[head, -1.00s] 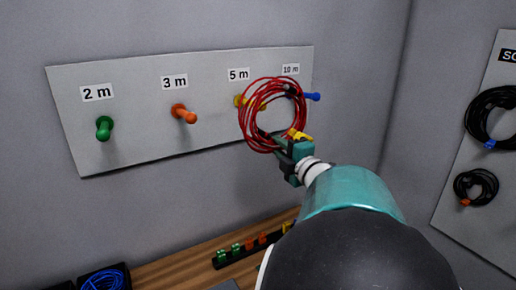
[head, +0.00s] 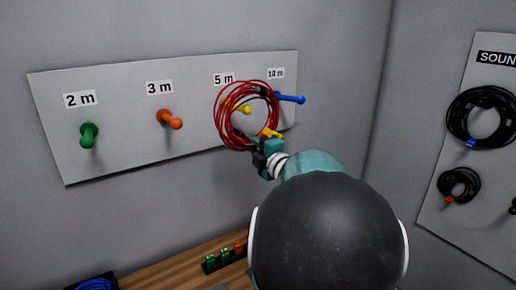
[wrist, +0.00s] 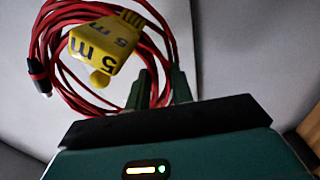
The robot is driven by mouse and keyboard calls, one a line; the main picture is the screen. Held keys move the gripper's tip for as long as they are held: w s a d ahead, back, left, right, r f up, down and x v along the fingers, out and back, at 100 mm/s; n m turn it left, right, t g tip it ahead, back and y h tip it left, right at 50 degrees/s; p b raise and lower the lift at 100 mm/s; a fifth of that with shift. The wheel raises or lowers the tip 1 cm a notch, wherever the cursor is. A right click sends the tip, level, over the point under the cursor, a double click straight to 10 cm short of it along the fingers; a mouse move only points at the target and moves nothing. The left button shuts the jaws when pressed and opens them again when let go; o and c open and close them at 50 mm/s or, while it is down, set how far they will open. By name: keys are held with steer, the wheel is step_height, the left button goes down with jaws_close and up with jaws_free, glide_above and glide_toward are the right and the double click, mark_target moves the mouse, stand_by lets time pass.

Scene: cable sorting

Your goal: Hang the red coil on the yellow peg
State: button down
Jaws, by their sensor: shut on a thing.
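The red coil (head: 219,128) is a loose ring of several strands in front of the peg board. My gripper (head: 262,152) is shut on its lower right side, near a yellow tag. In the wrist view the tag (wrist: 106,42) reads "5 m", and the red strands (wrist: 46,40) lie behind it, above my fingers (wrist: 160,90). The yellow peg (head: 246,110), under the "5 m" label, shows through the coil's opening in the head view. I cannot tell whether its knob is through the ring or still behind it. A rounded yellow end below the tag in the wrist view may be the peg.
The grey board (head: 130,150) also carries a green peg (head: 88,135), an orange peg (head: 169,119) and a blue peg (head: 290,98) close right of the coil. Black coils (head: 480,115) hang on the right wall. A wooden bench (head: 165,272) lies below.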

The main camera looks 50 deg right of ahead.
steer(key=w+d+f, duration=0.1)
steer(key=w+f, duration=0.1)
steer(key=w, duration=0.3)
steer(key=w+d+f, duration=0.2)
steer(key=w, duration=0.4)
steer(key=shift+d+f, duration=0.2)
steer(key=shift+d, duration=0.05)
stand_by(1.1)
steer(key=c, duration=1.1)
jaws_free()
steer(key=shift+c, duration=0.2)
steer(key=v, duration=1.3)
steer(key=shift+s, duration=0.35)
steer(key=shift+a+f, duration=0.1)
